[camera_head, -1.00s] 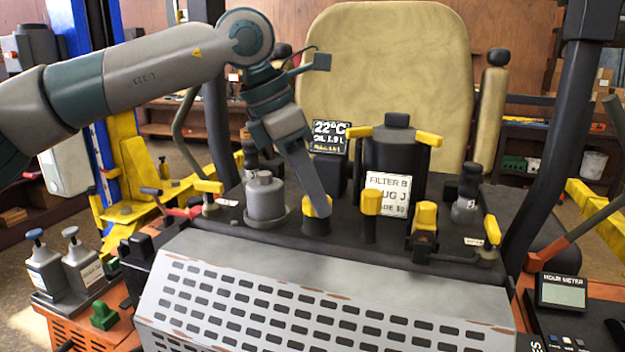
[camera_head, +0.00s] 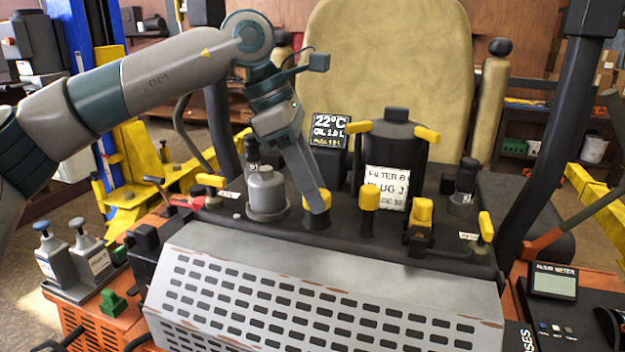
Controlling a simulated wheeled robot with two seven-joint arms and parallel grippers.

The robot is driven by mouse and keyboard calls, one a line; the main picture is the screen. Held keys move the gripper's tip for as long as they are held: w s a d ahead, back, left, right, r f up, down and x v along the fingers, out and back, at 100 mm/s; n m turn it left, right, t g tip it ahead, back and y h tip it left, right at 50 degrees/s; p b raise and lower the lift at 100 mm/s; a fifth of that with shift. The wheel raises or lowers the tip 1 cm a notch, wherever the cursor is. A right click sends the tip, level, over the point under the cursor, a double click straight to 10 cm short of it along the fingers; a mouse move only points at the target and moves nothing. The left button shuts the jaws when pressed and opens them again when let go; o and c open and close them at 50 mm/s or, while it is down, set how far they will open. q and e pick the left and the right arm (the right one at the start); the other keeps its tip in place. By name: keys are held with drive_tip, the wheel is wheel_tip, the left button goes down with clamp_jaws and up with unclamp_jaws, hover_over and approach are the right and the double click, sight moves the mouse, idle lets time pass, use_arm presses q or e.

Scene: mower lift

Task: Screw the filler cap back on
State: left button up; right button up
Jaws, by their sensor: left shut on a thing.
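The yellow filler cap (camera_head: 307,204) sits on a black neck on the dark engine deck (camera_head: 340,238). My left gripper (camera_head: 318,208) reaches down from the upper left, and its fingers are shut on the yellow cap. The near finger hides part of the cap, so I cannot tell whether the cap is fully seated. A similar yellow-topped post (camera_head: 369,197) stands just right of it. My right gripper does not show.
A grey canister (camera_head: 266,192) stands close left of the cap. A black filter housing (camera_head: 393,150) with yellow handles and a label card (camera_head: 387,188) stand behind to the right. A small display (camera_head: 330,130) and the seat (camera_head: 385,60) rise behind. A perforated grey cover (camera_head: 320,295) lies in front.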

use_arm(q)
drive_tip(key=m+g+p, duration=0.1)
drive_tip(key=m+p, duration=0.1)
drive_tip(key=m, duration=0.1)
drive_tip(key=shift+d, duration=0.15)
clamp_jaws()
drive_tip(key=shift+m+g+y+p, duration=0.3)
drive_tip(key=shift+m+g+p, duration=0.1)
drive_tip(key=shift+m+p, duration=0.35)
drive_tip(key=shift+w+f+m, duration=0.1)
drive_tip(key=shift+f+m, duration=0.05)
drive_tip(key=shift+m, duration=0.2)
